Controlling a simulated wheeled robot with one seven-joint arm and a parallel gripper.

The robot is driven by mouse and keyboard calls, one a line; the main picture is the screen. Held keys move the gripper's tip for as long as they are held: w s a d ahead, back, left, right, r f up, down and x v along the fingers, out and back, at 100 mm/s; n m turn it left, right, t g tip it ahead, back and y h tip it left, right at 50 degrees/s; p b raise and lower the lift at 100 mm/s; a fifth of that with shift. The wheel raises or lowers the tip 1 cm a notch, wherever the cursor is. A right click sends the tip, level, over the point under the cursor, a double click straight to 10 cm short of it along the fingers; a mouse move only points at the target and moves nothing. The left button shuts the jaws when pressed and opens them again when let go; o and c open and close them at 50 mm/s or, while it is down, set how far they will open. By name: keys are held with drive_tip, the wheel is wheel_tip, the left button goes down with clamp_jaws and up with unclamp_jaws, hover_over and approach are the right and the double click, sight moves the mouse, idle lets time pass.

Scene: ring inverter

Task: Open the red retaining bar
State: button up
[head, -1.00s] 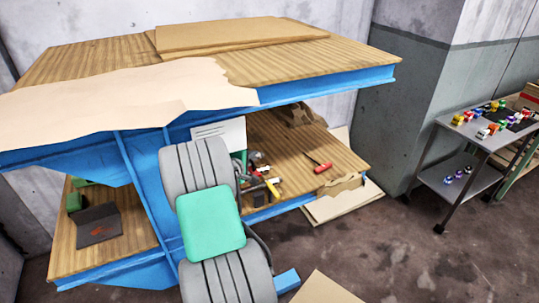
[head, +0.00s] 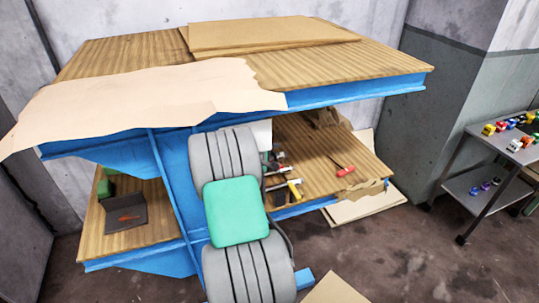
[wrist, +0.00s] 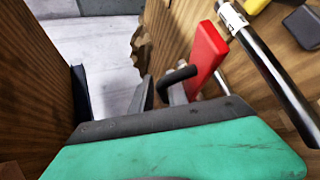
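In the wrist view, my gripper (wrist: 162,94) shows two grey fingertips with a gap between them, and nothing is seen held. A flat red piece (wrist: 206,55) stands just beyond and right of the fingers. A black bent hook (wrist: 180,75) lies close to the right fingertip; I cannot tell if they touch. I cannot tell whether the red piece is the retaining bar. In the head view, a red-handled item (head: 346,170) lies on the lower shelf, and my arm hides my fingers.
A blue-framed workbench (head: 350,92) with a wooden top stands ahead. Its lower shelf (head: 315,150) holds several tools. A dark rod (wrist: 275,70) lies at the right in the wrist view. A metal cart (head: 470,190) stands far right.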

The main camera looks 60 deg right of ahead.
drive_tip(key=s+a+r+b, duration=0.1)
drive_tip(key=a+b, duration=0.3)
drive_tip(key=a, duration=1.2)
drive_tip(key=shift+s+a+r, duration=0.15)
drive_tip(key=shift+a+r, duration=0.05)
drive_tip(key=shift+r, duration=0.35)
